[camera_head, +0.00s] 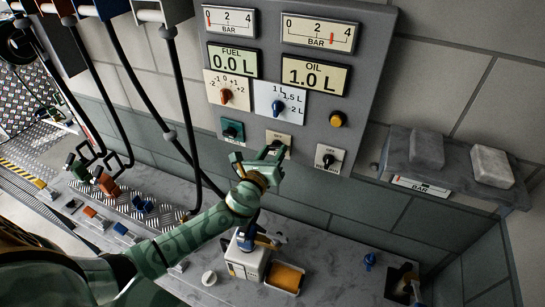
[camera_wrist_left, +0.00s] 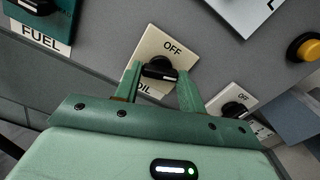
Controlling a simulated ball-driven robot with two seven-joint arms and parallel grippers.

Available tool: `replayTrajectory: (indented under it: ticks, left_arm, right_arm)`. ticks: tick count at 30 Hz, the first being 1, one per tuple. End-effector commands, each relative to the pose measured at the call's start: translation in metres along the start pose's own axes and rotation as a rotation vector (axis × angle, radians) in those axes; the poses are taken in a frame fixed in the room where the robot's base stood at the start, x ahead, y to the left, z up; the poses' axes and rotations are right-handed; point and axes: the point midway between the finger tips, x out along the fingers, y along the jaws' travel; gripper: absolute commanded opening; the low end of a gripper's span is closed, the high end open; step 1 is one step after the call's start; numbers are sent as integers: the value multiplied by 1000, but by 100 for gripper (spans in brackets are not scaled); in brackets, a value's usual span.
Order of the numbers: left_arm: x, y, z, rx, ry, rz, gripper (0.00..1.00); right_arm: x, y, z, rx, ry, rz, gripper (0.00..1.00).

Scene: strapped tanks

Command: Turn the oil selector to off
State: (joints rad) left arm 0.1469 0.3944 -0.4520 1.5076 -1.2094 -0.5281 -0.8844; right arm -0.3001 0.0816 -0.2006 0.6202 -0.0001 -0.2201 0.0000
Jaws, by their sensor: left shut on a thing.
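The oil selector is a black knob (camera_wrist_left: 159,68) on a cream plate marked OFF at its upper edge, with OIL partly covered by a finger. In the head view its plate (camera_head: 279,136) sits low on the grey control panel (camera_head: 372,42). My left gripper (camera_head: 268,154) is at the knob, and in the wrist view its two green fingers (camera_wrist_left: 160,84) stand on either side of it, shut on it. The knob lies roughly across the plate in the wrist view; which mark it points to is not clear. My right gripper is not in view.
A teal FUEL selector (camera_head: 232,130) is to the left and another OFF-marked selector (camera_head: 329,157) to the right. A white canister (camera_head: 245,263) and yellow tray (camera_head: 286,277) stand on the ledge below.

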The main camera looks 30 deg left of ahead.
Motion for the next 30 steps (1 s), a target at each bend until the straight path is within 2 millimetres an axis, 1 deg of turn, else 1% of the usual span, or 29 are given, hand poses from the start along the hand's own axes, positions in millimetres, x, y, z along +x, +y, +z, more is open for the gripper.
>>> replayTrajectory:
  ticks: [1, 12, 21, 30]
  left_arm:
    - [0, 1, -3, -47, -1, 0, 17]
    - [0, 0, -2, -399, -1, 0, 17]
    - [0, 1, -1, -685, -1, 2, 17]
    - [0, 0, 0, -954, -1, 1, 17]
  right_arm:
    - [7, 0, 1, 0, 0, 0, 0]
    - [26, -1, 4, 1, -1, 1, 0]
    - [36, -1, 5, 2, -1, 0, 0]
    - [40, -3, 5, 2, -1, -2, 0]
